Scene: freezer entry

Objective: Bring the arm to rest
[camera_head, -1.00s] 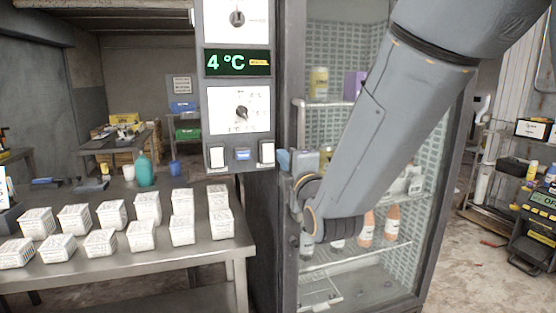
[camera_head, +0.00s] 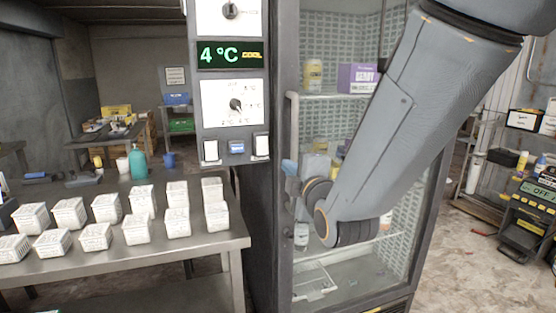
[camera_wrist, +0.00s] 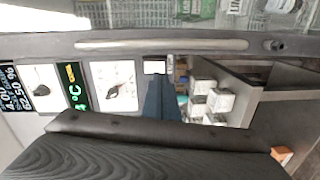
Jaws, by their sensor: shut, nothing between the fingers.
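My arm stretches down from the upper right in the head view, in front of the glass-doored cooler (camera_head: 283,250). The wrist bends back at the lower end, and my gripper (camera_head: 290,168) shows there as a small blue-grey piece beside the door handle (camera_head: 293,120). In the wrist view, turned sideways, my gripper (camera_wrist: 161,97) shows as narrow blue fingers, shut and empty. The handle (camera_wrist: 160,45) runs across that view above them. I cannot tell whether the fingers touch the cooler.
A control panel (camera_head: 231,125) reading 4 °C stands left of the cooler. A steel table (camera_head: 130,262) with several white cartons (camera_head: 141,202) is at the left. A purple box (camera_head: 358,77) stands inside the cooler. Shelving (camera_head: 490,190) is at the right, with open floor before it.

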